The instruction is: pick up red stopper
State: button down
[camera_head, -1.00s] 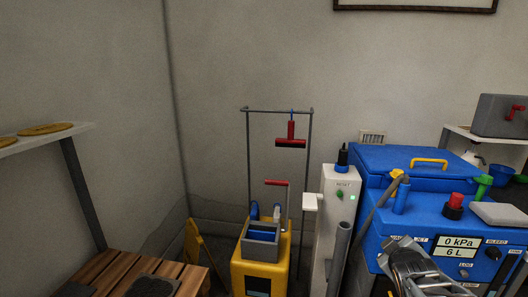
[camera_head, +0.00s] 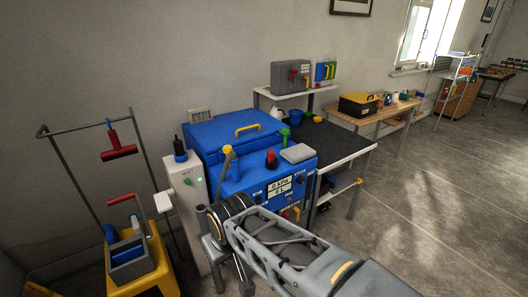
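A yellow cart (camera_head: 149,270) with a grey bin stands at lower left, beside a pale post (camera_head: 188,181). A red squeegee-like tool (camera_head: 118,153) hangs from a rack. A dark-topped table (camera_head: 335,143) adjoins the machine. The floor (camera_head: 440,200) at right is clear.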

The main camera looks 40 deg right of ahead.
aim_at(271, 156)
jog(key=z, duration=2.5)
jog(key=i, duration=1.95)
jog(key=u, duration=4.3)
